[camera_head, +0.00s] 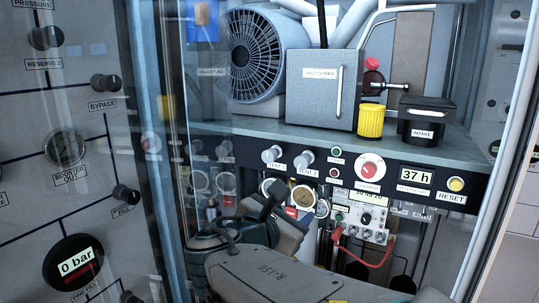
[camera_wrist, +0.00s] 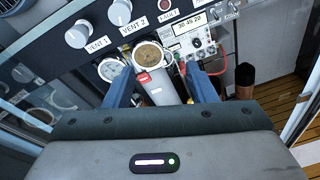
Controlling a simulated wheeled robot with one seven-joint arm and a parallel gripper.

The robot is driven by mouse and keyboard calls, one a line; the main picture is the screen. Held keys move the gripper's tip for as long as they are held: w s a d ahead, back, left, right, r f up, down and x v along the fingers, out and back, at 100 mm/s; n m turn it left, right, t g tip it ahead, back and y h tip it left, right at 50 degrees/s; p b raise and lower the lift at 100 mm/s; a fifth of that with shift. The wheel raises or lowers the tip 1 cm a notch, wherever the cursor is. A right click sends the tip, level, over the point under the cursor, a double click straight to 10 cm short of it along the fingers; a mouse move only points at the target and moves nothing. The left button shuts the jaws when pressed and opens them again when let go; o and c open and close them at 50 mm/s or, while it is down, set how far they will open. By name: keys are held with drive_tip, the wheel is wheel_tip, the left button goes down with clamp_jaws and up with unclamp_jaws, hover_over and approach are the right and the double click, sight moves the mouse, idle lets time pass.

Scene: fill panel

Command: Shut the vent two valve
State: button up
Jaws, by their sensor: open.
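The vent two valve is a pale round knob (camera_head: 304,158) on the dark panel strip, with the label VENT 2 below it. In the head view my gripper (camera_head: 273,198) is partly hidden by my arm.
A glass door (camera_head: 90,150) stands at left.

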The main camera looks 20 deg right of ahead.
sight(301, 162)
wheel_tip(301, 162, up, 5)
drive_tip(key=w+a+n+t, duration=0.2)
drive_tip(key=n, duration=0.1)
drive_tip(key=p+x, duration=0.3)
drive_tip(key=x, duration=1)
drive_tip(key=shift+d+r, duration=0.1)
drive_tip(key=c, duration=1)
